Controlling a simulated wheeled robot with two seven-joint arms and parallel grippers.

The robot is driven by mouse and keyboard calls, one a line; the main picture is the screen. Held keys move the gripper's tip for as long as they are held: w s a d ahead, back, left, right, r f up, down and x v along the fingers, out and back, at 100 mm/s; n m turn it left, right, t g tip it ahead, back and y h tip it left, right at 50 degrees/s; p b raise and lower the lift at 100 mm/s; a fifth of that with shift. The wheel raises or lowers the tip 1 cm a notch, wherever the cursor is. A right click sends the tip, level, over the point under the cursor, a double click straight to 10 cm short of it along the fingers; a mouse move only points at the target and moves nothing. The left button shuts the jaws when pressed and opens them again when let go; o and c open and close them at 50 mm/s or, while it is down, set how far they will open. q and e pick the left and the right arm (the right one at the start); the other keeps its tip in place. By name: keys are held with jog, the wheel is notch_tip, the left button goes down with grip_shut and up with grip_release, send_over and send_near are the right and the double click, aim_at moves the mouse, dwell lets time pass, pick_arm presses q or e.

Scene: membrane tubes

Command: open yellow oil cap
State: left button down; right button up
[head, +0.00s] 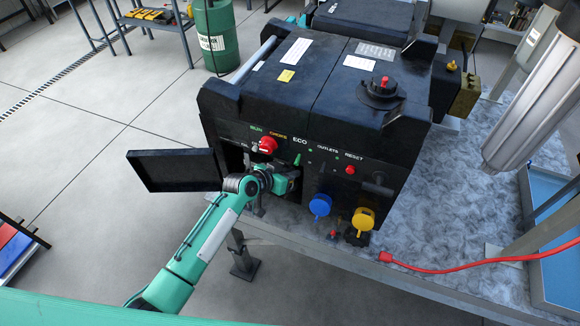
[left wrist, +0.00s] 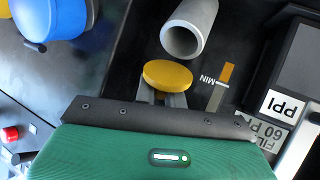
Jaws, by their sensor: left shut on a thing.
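The yellow oil cap (left wrist: 168,74) is a round yellow disc between the fingertips of my left gripper (left wrist: 166,97) in the left wrist view. The gripper is shut on it. A grey tube (left wrist: 188,30) with an open round end shows just beyond the cap, and the cap appears apart from it. In the head view my left gripper (head: 287,182) is at the open compartment in the front of the black generator (head: 310,95). The cap is hidden there. My right gripper is in neither view.
The compartment door (head: 175,170) stands open to the left. Blue (head: 320,206) and yellow (head: 363,220) outlet covers sit right of the gripper. A red cable (head: 450,269) lies on the bench.

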pick_arm(q)
jog(key=shift+w+r+g+p, duration=0.1)
jog(key=shift+w+g+p, duration=0.05)
jog(key=shift+g+p, duration=0.35)
jog(key=shift+y, duration=0.3)
jog(key=c, duration=1.5)
grip_release()
jog(key=shift+b+v, duration=2.05)
jog(key=shift+v, duration=4.85)
